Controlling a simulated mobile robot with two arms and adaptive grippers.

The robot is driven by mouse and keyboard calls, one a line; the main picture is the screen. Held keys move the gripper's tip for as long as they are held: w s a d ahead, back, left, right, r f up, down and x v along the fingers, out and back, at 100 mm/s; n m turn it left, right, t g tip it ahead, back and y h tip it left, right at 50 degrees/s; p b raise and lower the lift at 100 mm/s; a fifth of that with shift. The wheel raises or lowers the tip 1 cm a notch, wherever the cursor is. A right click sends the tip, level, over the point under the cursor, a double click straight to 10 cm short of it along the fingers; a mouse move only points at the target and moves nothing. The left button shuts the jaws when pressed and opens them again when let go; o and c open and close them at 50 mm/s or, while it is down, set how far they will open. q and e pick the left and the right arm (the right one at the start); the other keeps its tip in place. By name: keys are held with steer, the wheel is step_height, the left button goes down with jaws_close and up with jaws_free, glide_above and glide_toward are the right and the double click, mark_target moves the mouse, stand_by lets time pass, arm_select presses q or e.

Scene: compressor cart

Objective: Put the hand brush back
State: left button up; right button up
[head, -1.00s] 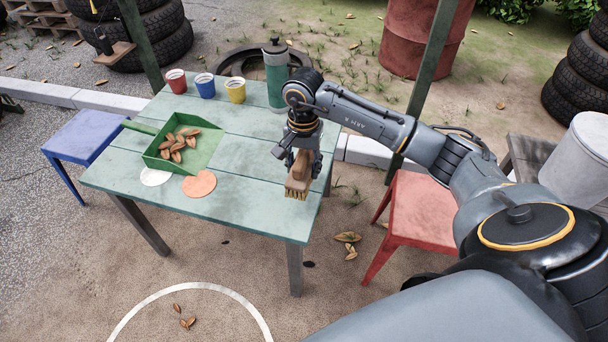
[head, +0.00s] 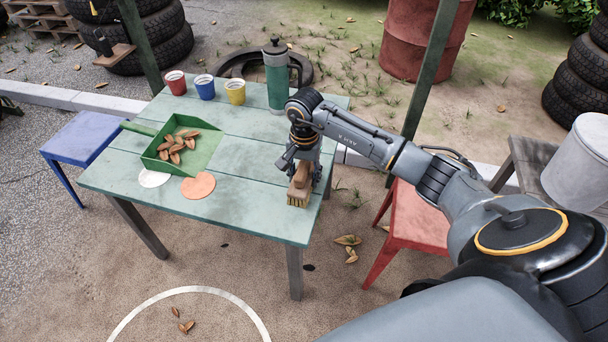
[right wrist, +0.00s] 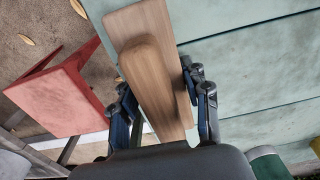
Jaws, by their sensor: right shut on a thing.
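The hand brush (head: 299,196) has a wooden body and pale bristles that point down. My right gripper (head: 304,170) is shut on it over the right part of the green table (head: 240,222), near the front right corner. I cannot tell whether the bristles touch the tabletop. In the right wrist view the brush's wooden back and raised grip (right wrist: 150,70) lie between the two fingers. The green dustpan (head: 206,150) lies on the table to the left, with several brown leaves (head: 178,147) in it. My left gripper is not in view.
Red, blue and yellow cups (head: 205,84) and a green flask (head: 277,80) stand along the table's back. A white disc (head: 153,178) and an orange disc (head: 198,185) lie by the dustpan. A red stool (head: 415,215) stands right of the table. The table's middle is clear.

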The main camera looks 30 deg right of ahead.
steer(key=o, duration=1.1)
steer(key=shift+c, duration=0.2)
arm_select(q)
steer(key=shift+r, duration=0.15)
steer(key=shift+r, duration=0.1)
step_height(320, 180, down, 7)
steer(key=p, duration=0.2)
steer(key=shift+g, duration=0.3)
arm_select(e)
step_height(320, 180, up, 12)
steer(key=shift+r, duration=0.1)
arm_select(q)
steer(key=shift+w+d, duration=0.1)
